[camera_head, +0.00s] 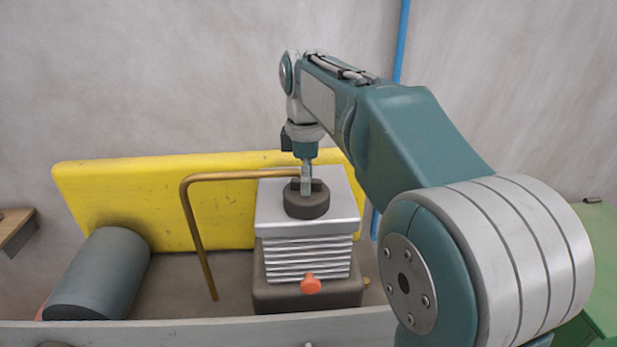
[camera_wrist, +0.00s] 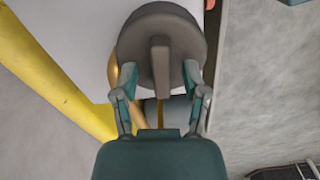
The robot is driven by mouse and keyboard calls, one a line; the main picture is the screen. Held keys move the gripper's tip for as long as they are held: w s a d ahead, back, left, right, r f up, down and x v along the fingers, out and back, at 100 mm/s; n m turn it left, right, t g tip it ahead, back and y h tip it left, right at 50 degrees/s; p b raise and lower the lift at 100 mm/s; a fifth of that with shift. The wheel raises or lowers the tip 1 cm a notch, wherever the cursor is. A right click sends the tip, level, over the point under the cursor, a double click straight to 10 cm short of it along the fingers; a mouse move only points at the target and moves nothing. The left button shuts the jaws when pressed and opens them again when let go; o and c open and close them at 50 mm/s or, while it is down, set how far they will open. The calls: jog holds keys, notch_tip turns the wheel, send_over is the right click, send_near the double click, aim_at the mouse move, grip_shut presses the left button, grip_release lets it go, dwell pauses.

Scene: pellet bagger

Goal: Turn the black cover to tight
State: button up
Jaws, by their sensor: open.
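The black cover (camera_head: 306,206) is a round dark cap with a raised bar across its top. It sits on the flat silver top of the finned block (camera_head: 306,240). In the wrist view the cover (camera_wrist: 187,42) fills the upper middle, its bar (camera_wrist: 160,68) running up and down. My gripper (camera_head: 306,185) points down right at the cover. In the wrist view my gripper (camera_wrist: 159,75) is open, with one finger on each side of the bar and a gap between each finger and the bar. Whether the fingertips touch the cover's top is unclear.
A bent brass pipe (camera_head: 190,215) rises left of the block and runs over toward the cover. A yellow panel (camera_head: 110,190) stands behind. A grey cylinder (camera_head: 100,275) lies at left. An orange knob (camera_head: 310,285) sits at the block's front, behind a grey rail (camera_head: 190,334).

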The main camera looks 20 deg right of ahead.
jog(key=shift+a, duration=0.55)
jog(key=shift+d, duration=0.3)
jog(key=c, duration=0.7)
jog(key=shift+d, duration=0.3)
grip_shut()
jog(key=shift+a, duration=0.1)
